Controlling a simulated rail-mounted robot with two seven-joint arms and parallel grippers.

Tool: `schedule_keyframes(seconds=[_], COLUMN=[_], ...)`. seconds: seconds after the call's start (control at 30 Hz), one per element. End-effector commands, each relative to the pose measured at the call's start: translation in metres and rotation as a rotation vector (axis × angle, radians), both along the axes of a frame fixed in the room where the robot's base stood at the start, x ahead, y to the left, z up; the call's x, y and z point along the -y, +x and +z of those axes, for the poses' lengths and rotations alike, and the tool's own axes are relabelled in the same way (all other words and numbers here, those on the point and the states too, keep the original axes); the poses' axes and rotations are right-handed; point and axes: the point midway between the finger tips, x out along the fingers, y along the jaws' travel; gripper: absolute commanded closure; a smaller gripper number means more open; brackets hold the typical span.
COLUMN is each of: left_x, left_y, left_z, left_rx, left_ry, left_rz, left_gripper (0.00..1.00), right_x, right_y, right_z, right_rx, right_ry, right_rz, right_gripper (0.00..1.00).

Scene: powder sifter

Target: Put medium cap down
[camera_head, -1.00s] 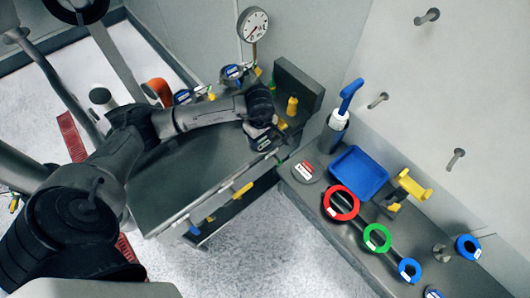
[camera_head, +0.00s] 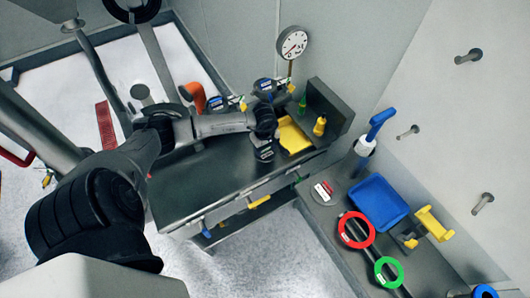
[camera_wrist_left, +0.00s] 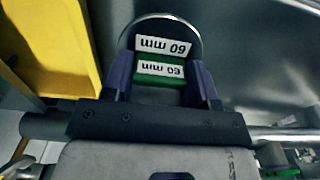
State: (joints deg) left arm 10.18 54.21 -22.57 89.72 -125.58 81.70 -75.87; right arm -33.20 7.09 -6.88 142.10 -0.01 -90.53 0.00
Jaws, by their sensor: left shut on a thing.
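My left gripper (camera_wrist_left: 163,85) is shut on the green grip (camera_wrist_left: 158,80) of a round cap (camera_wrist_left: 150,25) in the left wrist view. The cap and its grip both carry white "60 mm" labels, upside down in the picture. The dark fingers press the grip from both sides. In the head view my left gripper (camera_head: 265,148) is over the right part of the grey worktable (camera_head: 190,185), left of a yellow tray (camera_head: 292,136). I cannot tell there whether the cap touches the table. My right gripper is not in view.
Two blue-faced devices (camera_head: 216,103) and a gauge (camera_head: 293,42) stand at the back. A side bench holds a labelled disc (camera_head: 323,192), a blue tray (camera_head: 365,205), a red ring (camera_head: 345,239), a green ring (camera_head: 379,278) and a yellow holder (camera_head: 433,222). The table's front left is clear.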

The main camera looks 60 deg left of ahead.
Motion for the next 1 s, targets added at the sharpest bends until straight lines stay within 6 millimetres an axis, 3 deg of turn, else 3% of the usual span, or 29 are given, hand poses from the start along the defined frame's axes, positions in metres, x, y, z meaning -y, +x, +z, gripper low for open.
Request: schedule_keyframes(seconds=[0.33,0.83,0.87,1.0], left_x=[0.000,0.000,0.000,0.000], left_y=[0.001,0.001,0.000,0.000], left_z=[-0.036,-0.044,-0.043,-0.043], left_rx=[0.001,0.002,0.001,0.001], left_ry=[-0.002,0.000,0.000,-0.001], left_rz=[0.002,0.001,0.001,0.001], left_gripper=[0.76,0.76,0.44,0.31], right_x=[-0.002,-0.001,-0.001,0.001], right_y=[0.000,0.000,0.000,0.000], right_z=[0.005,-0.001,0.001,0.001], right_rx=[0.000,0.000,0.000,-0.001], right_ry=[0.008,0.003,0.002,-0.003], right_rz=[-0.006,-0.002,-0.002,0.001], right_gripper=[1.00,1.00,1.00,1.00])
